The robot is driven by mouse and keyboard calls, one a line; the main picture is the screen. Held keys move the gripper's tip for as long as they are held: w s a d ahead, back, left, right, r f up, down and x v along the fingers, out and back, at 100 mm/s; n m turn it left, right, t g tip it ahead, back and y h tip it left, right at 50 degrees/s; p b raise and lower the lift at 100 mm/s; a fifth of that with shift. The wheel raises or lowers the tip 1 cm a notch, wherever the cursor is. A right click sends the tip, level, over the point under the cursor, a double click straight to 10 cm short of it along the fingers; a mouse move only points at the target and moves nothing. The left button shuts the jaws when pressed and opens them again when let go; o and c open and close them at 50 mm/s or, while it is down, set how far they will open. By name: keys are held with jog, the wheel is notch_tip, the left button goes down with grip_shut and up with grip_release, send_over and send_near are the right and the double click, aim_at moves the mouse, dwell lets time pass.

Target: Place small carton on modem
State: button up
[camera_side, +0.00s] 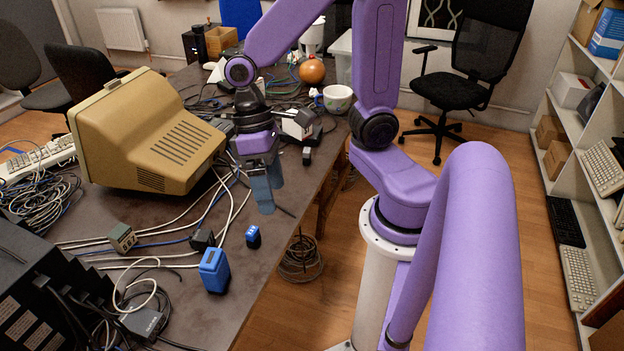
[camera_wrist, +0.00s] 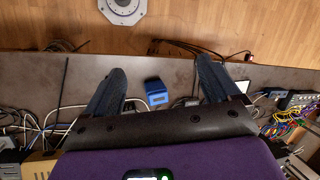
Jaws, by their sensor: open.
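Two blue boxes that could be the small carton stand near the table's right edge in the side view: a tiny one (camera_side: 253,237) and a taller upright one (camera_side: 214,270). I cannot tell which is meant. A flat grey device (camera_side: 145,319) with a white cable, at the lower left, may be the modem, but this is uncertain. My gripper (camera_side: 264,190) is open, pointing down above the table beyond both boxes. In the wrist view, a blue box (camera_wrist: 156,93) shows between the two separated fingers, nearer the left one. Nothing is visibly held.
A beige monitor (camera_side: 150,130) stands left of my gripper. Loose cables cross the table (camera_side: 250,300). Small boxes, one dark (camera_side: 203,239) and one greenish (camera_side: 122,237), stand nearby. A cup (camera_side: 338,99) and an orange ball (camera_side: 312,71) are farther back. The front right corner is clear.

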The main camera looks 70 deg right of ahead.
jog(key=s+d+r+n+t+h, duration=0.1)
jog(key=s+d+n+t, duration=0.1)
jog(key=s+n, duration=0.5)
jog(key=shift+r+n+t+h, duration=0.25)
jog(key=shift+n+t+h, duration=0.2)
jog(key=shift+n, duration=0.55)
